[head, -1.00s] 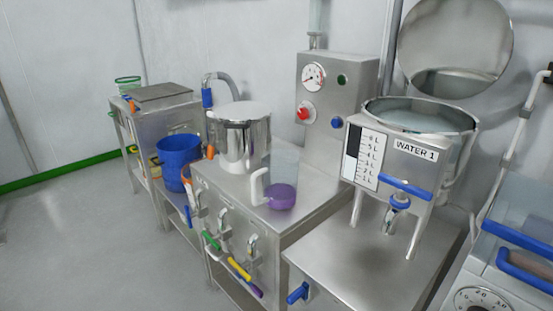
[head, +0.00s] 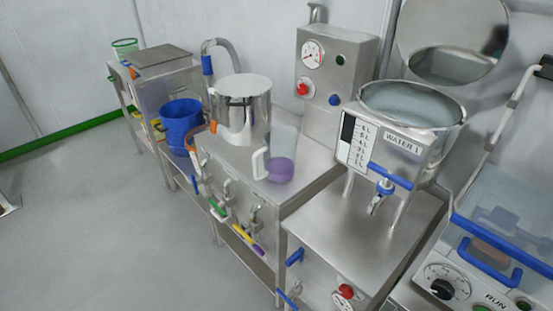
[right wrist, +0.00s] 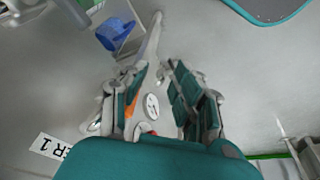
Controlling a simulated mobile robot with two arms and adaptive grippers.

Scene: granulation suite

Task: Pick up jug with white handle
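The jug with the white handle (head: 283,150) stands upright on the steel bench, in the middle of the head view. It is clear, with purple in its lower part, and its white handle (head: 261,164) faces left. My right gripper (right wrist: 158,68) shows in the right wrist view, its two teal-and-grey fingers apart with nothing between them. I cannot make out the jug in that view. Neither gripper shows in the head view, and my left gripper is in no view.
A steel pot (head: 241,112) stands just behind and left of the jug. A blue bucket (head: 181,128) is farther left. The WATER 1 tank (head: 404,142) stands on the right. Valves with coloured handles stick out from the bench front. The floor (head: 90,220) at left is clear.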

